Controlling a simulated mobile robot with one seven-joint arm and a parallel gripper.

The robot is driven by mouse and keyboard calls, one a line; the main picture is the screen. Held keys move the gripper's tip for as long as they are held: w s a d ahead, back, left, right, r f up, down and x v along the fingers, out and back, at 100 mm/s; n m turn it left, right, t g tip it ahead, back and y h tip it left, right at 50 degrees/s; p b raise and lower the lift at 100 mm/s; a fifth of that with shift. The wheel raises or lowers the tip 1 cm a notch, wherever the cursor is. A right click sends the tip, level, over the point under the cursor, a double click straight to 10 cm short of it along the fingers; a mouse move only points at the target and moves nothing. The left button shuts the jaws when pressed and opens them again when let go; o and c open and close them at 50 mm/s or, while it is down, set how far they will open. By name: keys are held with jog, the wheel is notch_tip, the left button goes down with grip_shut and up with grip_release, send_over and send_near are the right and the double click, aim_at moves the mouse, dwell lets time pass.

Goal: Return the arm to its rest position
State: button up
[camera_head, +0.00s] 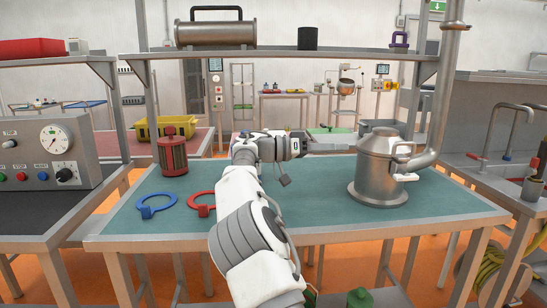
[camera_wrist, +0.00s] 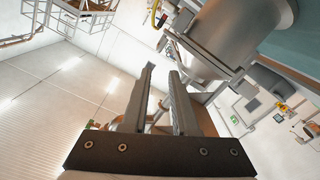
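My arm reaches over the green-topped table (camera_head: 320,205), bent to the right at the wrist. My gripper (camera_head: 345,147) points right, level with the upper part of a steel canister (camera_head: 377,170) and close to it. The exact gap cannot be told from the head view. In the wrist view, my gripper (camera_wrist: 162,70) has its two fingers apart with nothing held between them. Metal vessel parts (camera_wrist: 235,35) show beyond the fingers at upper right there.
A red ribbed container (camera_head: 172,155), a blue ring (camera_head: 156,206) and a red ring (camera_head: 201,205) are on the table's left part. An overhead shelf (camera_head: 280,54) spans the back. A control box (camera_head: 45,152) stands left.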

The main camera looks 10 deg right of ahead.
jog(key=s+d+f+n+t+y, duration=0.1)
jog(key=s+d+f+n+y, duration=0.15)
jog(key=s+d+y, duration=0.35)
jog(key=s+d+f+n+y, duration=0.1)
jog(key=s+f+n+y, duration=0.2)
jog(key=s, duration=0.5)
jog(key=s+a+f+n+t+y, duration=0.3)
jog(key=s+a+f+n+y, duration=0.1)
jog(key=s+a, duration=0.75)
jog(key=s+a+f+n+t+y, duration=0.4)
jog(key=s+a, duration=0.5)
jog(key=s, duration=0.5)
notch_tip(320, 180, up, 20)
jog(key=g+p, duration=0.1)
jog(key=p, duration=1.9)
jog(key=shift+d+y, duration=0.3)
jog(key=shift+y, duration=0.1)
